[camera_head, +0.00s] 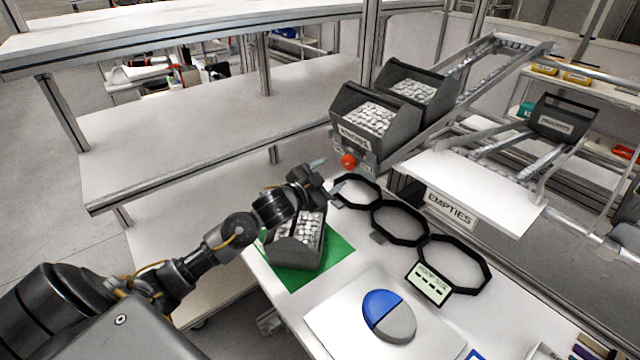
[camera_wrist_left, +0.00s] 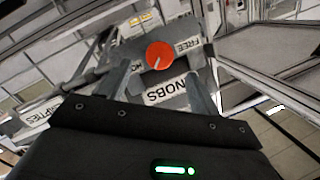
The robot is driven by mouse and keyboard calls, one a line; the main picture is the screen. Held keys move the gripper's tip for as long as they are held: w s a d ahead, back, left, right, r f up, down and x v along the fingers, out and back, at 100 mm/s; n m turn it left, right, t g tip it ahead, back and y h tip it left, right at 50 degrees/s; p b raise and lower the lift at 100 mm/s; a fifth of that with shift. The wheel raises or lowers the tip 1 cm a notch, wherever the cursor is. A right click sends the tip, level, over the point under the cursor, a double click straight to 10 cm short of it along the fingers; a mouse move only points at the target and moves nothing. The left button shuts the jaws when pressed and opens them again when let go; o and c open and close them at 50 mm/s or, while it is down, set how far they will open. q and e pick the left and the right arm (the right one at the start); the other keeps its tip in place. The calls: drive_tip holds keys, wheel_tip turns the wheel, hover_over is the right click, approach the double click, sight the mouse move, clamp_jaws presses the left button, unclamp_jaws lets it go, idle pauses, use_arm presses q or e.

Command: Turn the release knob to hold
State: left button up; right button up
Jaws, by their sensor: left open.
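The red release knob (camera_head: 348,161) sits on the front of the gravity rack, below the front bin labelled KNOBS. In the left wrist view the knob (camera_wrist_left: 160,55) is round, with a white pointer line slanting toward the lower left. A FREE label (camera_wrist_left: 187,45) is on its right there, and a partly hidden label starting HO (camera_wrist_left: 137,56) is on its left. My left gripper (camera_head: 330,176) is open and empty, just in front of the knob, with its fingers on either side of it in the wrist view; contact cannot be told. My right gripper is out of view.
Two grey bins of white pieces (camera_head: 369,117) stand on the sloped rack. Another filled bin (camera_head: 296,252) sits on a green mat (camera_head: 338,246) below my left arm. Black ring frames (camera_head: 399,222) and an EMPTIES chute (camera_head: 450,207) lie to the right.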

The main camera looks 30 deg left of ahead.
use_arm(q)
drive_tip(key=shift+s+a+r+b, duration=0.1)
drive_tip(key=shift+s+a+b, duration=0.1)
drive_tip(key=shift+s, duration=0.95)
drive_tip(key=shift+s+a+r+b, duration=0.1)
drive_tip(key=shift+s+b, duration=0.05)
drive_tip(key=shift+s, duration=0.95)
